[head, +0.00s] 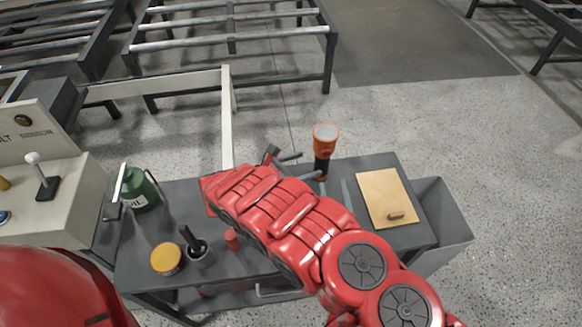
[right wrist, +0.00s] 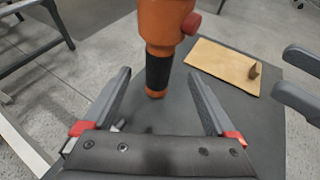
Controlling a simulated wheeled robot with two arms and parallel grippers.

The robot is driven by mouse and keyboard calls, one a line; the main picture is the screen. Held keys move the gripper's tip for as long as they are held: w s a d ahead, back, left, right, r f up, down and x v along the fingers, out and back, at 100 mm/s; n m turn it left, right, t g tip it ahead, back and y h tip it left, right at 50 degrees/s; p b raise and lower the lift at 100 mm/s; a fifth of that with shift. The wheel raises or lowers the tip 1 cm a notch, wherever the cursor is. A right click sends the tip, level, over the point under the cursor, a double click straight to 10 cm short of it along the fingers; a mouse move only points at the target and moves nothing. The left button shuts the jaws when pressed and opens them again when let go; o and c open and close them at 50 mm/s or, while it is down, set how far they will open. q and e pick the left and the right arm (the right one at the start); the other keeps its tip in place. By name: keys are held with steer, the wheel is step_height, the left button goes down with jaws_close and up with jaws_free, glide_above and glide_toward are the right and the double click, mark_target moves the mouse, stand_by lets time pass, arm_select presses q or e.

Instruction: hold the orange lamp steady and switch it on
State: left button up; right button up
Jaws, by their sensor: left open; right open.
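The orange lamp (head: 324,140) stands upright on the grey table, its pale lens facing up. In the right wrist view, the lamp (right wrist: 165,22) shows a black grip, an orange foot and a red button (right wrist: 192,23) on its right side. My right gripper (head: 310,166) is open, with a finger to either side of the lamp's lower part in its wrist view (right wrist: 160,74); contact is not visible. My left gripper (head: 351,186) is open and empty, near the lamp on the button side. Its fingers also show at the right wrist view's right edge (right wrist: 284,70). My right arm hides most of it.
A wooden board (head: 385,198) with a small brown block lies on the table's right (head: 310,190). A grey bin (head: 445,215) stands beyond that edge. On the left are a green can (head: 140,192), a yellow-lidded tin (head: 166,258) and a dark cup (head: 201,255).

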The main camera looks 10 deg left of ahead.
steer(key=x, duration=1.1)
steer(key=shift+w, duration=0.2)
steer(key=shift+r, duration=0.1)
jaws_close()
arm_select(q)
jaws_close()
stand_by(0.5)
stand_by(0.9)
